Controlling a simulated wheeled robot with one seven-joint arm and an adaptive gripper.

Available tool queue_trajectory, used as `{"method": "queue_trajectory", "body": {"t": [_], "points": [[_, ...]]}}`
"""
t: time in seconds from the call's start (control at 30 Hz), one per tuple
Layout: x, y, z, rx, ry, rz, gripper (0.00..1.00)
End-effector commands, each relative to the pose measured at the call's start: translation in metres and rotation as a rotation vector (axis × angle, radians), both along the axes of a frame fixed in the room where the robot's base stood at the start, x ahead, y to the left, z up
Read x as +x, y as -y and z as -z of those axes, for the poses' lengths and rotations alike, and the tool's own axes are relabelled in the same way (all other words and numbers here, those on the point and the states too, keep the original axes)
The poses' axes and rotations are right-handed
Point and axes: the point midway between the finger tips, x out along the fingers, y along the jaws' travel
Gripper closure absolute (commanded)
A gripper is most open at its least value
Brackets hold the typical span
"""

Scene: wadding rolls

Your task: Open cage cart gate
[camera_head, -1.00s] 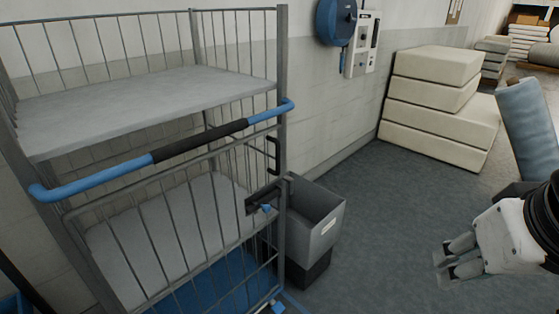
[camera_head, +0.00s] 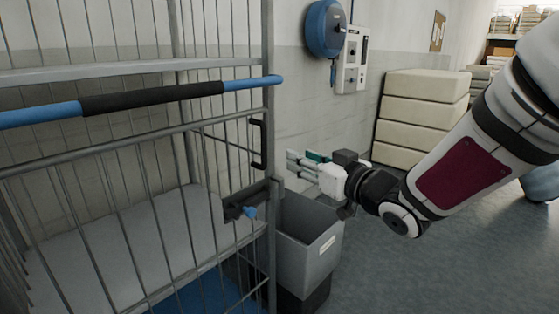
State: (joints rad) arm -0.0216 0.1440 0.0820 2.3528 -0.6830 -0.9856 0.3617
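The cage cart (camera_head: 268,60) stands at the left, with grey wire sides. Its barred gate (camera_head: 110,145) fills the lower front below the blue and black push bar (camera_head: 150,97) and looks closed against the right post. A black latch (camera_head: 240,203) with a blue knob (camera_head: 250,212) sits at the gate's right edge. A black upright handle (camera_head: 263,145) is above it. My gripper (camera_head: 291,162) is to the right of the handle and latch, fingers pointing left. The fingers look apart and empty, and seem not to touch the cart.
A grey bin (camera_head: 308,250) stands just right of the cart, below my gripper. A blue reel (camera_head: 326,28) and a white dispenser (camera_head: 352,60) hang on the wall. Cream stacked pads (camera_head: 424,100) stand farther back. The floor at right is open.

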Motion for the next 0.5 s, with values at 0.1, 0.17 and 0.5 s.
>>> {"method": "queue_trajectory", "body": {"t": [0.1, 0.17, 0.5], "points": [[0.0, -0.01, 0.008, 0.036, 0.019, -0.046, 0.67], [0.001, -0.013, 0.007, 0.044, 0.023, -0.055, 0.67], [0.037, -0.046, 0.007, 0.044, 0.026, -0.058, 0.67]]}}
